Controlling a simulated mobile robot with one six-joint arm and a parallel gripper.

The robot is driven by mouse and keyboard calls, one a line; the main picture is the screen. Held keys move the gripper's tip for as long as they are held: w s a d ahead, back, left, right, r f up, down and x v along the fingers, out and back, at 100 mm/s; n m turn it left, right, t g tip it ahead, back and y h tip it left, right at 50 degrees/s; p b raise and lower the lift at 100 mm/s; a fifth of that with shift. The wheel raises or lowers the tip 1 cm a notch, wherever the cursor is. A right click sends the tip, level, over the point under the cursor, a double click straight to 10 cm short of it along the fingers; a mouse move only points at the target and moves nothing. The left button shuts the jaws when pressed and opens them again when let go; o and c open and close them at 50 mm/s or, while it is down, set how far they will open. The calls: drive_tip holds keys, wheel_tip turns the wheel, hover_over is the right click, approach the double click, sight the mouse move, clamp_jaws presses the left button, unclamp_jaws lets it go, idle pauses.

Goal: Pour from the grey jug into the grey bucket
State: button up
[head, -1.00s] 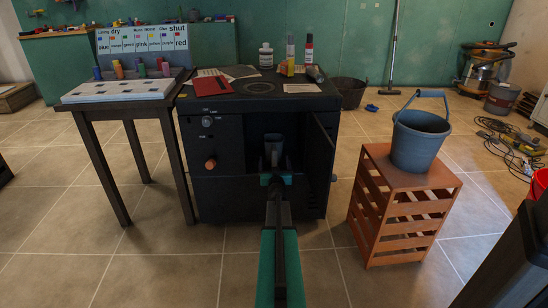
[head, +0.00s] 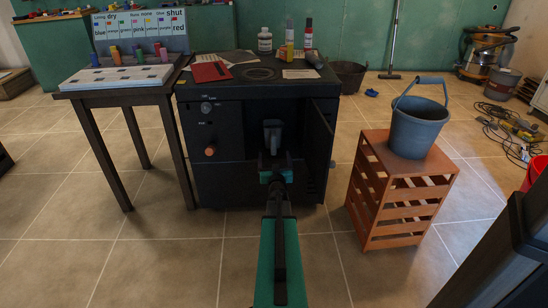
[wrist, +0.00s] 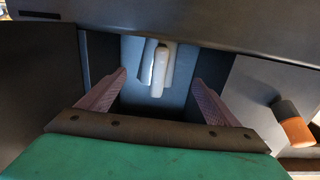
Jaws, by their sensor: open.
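The grey jug (head: 272,132) stands in the open compartment of the black cabinet. Its handle faces me in the wrist view (wrist: 160,68), upright in front of the blue-grey body. My gripper (head: 276,166) is open and empty at the compartment's front. In the wrist view, its two fingers (wrist: 160,84) spread to the left and right of the handle, with visible gaps on both sides. The jug's lower part is partly hidden behind my gripper in the head view. The grey bucket (head: 416,128) stands upright on an orange slatted crate (head: 400,210) at the right, its handle raised.
The cabinet's open door (head: 319,145) stands just right of the jug. Bottles, a red sheet and papers lie on the cabinet top (head: 225,88). A dark table (head: 115,95) stands at the left. Tiled floor (head: 325,240) is clear between cabinet and crate.

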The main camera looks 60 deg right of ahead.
idle(0.6)
